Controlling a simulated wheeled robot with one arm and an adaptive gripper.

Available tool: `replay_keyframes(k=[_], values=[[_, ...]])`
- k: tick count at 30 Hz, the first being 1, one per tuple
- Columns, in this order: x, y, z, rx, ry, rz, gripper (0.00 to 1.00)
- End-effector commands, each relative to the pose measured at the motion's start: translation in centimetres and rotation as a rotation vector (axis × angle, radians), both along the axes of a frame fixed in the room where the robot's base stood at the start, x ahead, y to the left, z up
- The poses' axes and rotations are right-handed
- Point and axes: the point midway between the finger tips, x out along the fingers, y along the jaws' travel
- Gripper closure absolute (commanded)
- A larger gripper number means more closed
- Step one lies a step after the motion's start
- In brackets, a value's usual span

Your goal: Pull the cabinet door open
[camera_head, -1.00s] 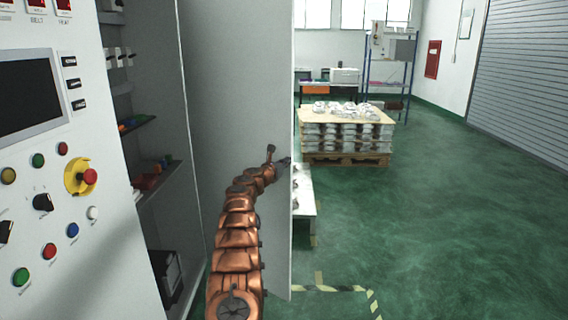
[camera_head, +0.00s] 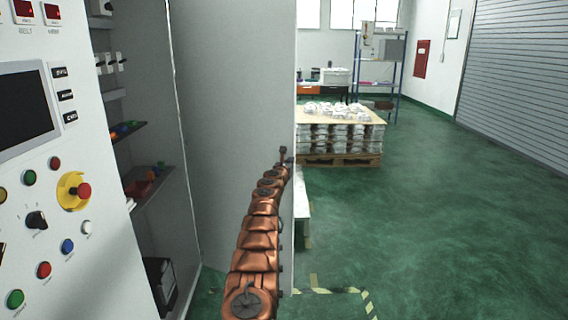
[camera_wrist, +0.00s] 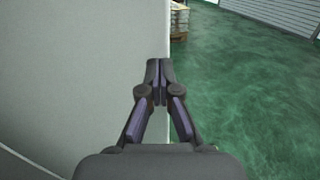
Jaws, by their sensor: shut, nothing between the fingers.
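The cabinet door (camera_head: 232,120) stands swung open as a tall grey panel, and shelves show inside the cabinet (camera_head: 140,170) to its left. In the wrist view the door (camera_wrist: 70,70) fills the left side, with its free edge near the fingers. My gripper (camera_wrist: 159,72) is shut with nothing between its fingers, close to the door's edge. Whether it touches the door I cannot tell. In the head view my copper-coloured arm reaches up along the inner face of the door, and the gripper is mostly hidden at the edge. No handle is visible.
A control panel (camera_head: 40,150) with buttons and a screen stands at the left. A pallet of castings (camera_head: 340,135) stands beyond the door, and a low white table (camera_head: 302,205) is partly hidden behind it. The green floor (camera_head: 440,220) to the right is clear.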

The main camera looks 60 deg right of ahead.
Motion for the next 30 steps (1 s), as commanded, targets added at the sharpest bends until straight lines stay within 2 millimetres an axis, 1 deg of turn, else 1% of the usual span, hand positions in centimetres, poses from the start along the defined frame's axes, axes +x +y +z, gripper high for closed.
replay_keyframes(k=[1,3,12,30], values=[[-0.5,-0.5,0.1,0.0,0.0,0.004,1.0],[-0.8,-1.0,0.0,0.0,0.0,0.015,1.0],[-1.7,-2.1,-0.1,0.001,0.001,0.041,1.0],[-1.8,-2.4,-0.1,0.001,0.001,0.049,1.0]])
